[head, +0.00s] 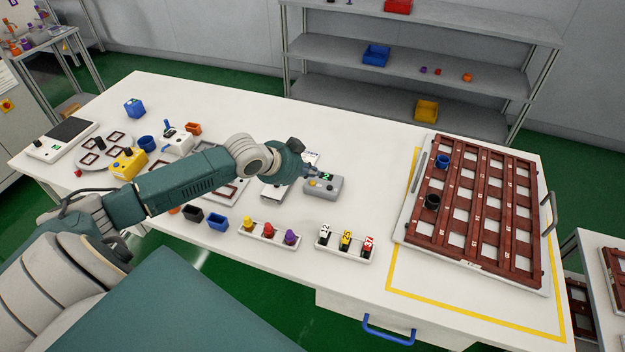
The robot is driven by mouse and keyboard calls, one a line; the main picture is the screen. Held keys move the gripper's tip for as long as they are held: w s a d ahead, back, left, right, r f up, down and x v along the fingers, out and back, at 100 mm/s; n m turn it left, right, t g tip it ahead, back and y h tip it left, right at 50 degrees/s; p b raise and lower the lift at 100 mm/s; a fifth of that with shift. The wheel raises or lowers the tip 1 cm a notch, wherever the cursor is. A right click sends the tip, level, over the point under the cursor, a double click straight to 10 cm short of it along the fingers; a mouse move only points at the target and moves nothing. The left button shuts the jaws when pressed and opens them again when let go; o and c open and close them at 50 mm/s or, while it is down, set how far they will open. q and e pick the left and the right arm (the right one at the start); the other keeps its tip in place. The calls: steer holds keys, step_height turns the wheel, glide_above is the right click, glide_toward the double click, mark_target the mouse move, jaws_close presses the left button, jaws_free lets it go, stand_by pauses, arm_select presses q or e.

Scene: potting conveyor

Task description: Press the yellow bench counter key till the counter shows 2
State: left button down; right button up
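The bench counter (324,187) is a small grey box on the white bench, right of my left arm's end. Its small green display (327,177) appears to read 2, though the digit is tiny. The yellow key is small and partly hidden beside my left gripper, at the counter's left side. My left gripper (306,172) reaches the counter's upper left edge. Its fingers are mostly hidden by the wrist, so I cannot tell whether they are open, or whether they touch the key. My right gripper is out of view.
A brown-red slotted tray (472,265) lies at the right inside yellow lines. Racks of coloured knobs (268,236) and numbered tags (343,255) stand in front of the counter. A yellow device (128,163) and small cups stand at the left. Bare bench lies right of the counter.

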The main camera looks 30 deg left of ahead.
mark_target(311, 185)
arm_select(q)
step_height(311, 185, up, 4)
steer(key=p, duration=0.3)
steer(key=shift+r, duration=0.15)
stand_by(0.6)
steer(key=shift+s, duration=0.1)
